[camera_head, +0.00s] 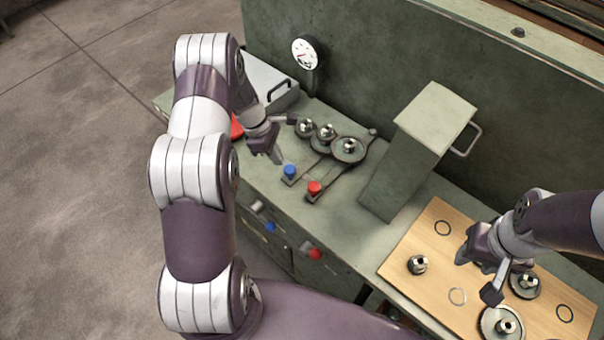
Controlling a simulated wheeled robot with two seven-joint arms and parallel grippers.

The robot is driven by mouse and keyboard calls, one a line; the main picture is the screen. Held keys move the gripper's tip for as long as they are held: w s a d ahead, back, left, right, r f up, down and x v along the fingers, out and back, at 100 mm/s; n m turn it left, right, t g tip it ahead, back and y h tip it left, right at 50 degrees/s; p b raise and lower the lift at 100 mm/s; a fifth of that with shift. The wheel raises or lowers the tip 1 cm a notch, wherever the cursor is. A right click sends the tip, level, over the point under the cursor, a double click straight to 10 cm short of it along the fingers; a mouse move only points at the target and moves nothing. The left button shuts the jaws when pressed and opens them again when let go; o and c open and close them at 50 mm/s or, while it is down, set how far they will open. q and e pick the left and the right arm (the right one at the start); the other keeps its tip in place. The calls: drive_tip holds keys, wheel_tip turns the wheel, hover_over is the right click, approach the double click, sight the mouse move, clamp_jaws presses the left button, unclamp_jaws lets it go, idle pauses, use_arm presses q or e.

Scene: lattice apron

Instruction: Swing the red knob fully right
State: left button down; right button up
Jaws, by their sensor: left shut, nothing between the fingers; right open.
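A red knob (314,188) stands on the near end of a flat dark lever arm on the bench top. The arm runs back and right from the knob toward a pivot near the gears. My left gripper (277,159) is shut and empty, to the left of and behind the red knob, apart from it. A blue knob (289,171) on a second lever stands between that gripper and the red knob. My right gripper (479,276) is open and empty over the wooden board at the right.
Several meshed gears (348,149) sit behind the levers. A green box housing (403,165) with a side handle stands to their right. The wooden board (412,240) holds loose gears. A gauge (305,52) is at the back panel. Red (315,253) and blue knobs also show on the cabinet front.

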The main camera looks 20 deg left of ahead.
use_arm(q)
drive_tip(key=x, duration=0.3)
drive_tip(key=p+x, duration=0.1)
drive_tip(key=x, duration=0.2)
drive_tip(key=p+x, duration=0.1)
drive_tip(key=x, duration=0.2)
drive_tip(key=shift+w+a+f, duration=0.1)
drive_tip(key=shift+w+a, duration=0.15)
drive_tip(key=shift+a, duration=0.15)
drive_tip(key=d+p, duration=0.2)
drive_tip(key=d, duration=0.1)
drive_tip(key=shift+w, duration=0.1)
drive_tip(key=shift+d, duration=0.35)
drive_tip(key=shift+w+d+f, duration=0.1)
drive_tip(key=shift+d+f, duration=0.05)
drive_tip(key=shift+d, duration=0.05)
drive_tip(key=shift+w+f, duration=0.1)
drive_tip(key=shift+f, duration=0.05)
